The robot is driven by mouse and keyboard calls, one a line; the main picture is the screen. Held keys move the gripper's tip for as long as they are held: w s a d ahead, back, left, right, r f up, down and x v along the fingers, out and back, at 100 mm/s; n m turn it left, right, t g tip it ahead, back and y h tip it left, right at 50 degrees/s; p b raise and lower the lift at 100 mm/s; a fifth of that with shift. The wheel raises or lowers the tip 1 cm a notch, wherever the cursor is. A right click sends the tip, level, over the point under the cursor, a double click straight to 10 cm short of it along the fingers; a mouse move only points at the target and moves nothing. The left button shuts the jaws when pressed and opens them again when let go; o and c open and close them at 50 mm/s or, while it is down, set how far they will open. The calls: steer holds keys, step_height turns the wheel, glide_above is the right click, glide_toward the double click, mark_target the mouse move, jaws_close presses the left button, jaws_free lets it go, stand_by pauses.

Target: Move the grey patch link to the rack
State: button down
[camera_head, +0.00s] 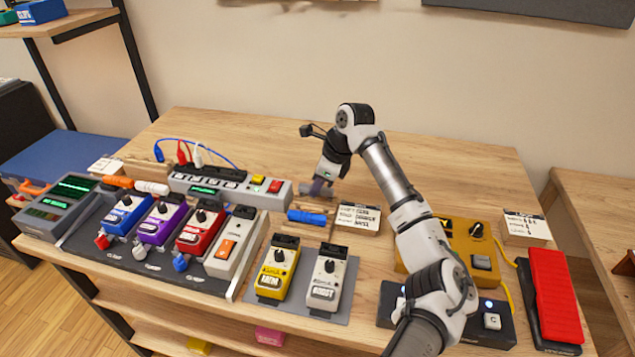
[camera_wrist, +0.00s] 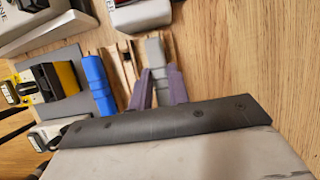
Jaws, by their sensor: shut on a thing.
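My gripper (camera_head: 318,190) is over the middle of the table, pointing down behind a blue link (camera_head: 307,216). In the wrist view its purple fingers (camera_wrist: 160,88) are shut on the grey patch link (camera_wrist: 155,52), whose far end shows beyond them. A light wooden holder (camera_wrist: 123,70) lies right beside the grey link, with the blue link (camera_wrist: 97,82) on its other side. I cannot tell whether the grey link touches the holder. Which piece is the rack is unclear; a wooden strip (camera_head: 150,168) also stands at the back left.
A power strip (camera_head: 225,188) with plugged cables is to the left. A white card (camera_head: 358,217) stands right of the blue link. Yellow and white pedals (camera_head: 277,268) are in front. An orange link (camera_head: 118,182) and white link (camera_head: 151,187) lie at left. The table behind my gripper is clear.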

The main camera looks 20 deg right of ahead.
steer(key=shift+f+p, duration=0.4)
steer(key=shift+p, duration=0.75)
stand_by(0.9)
steer(key=c, duration=0.9)
jaws_free()
steer(key=shift+o, duration=0.2)
steer(key=shift+r+p, duration=3.55)
steer(key=shift+p, duration=0.75)
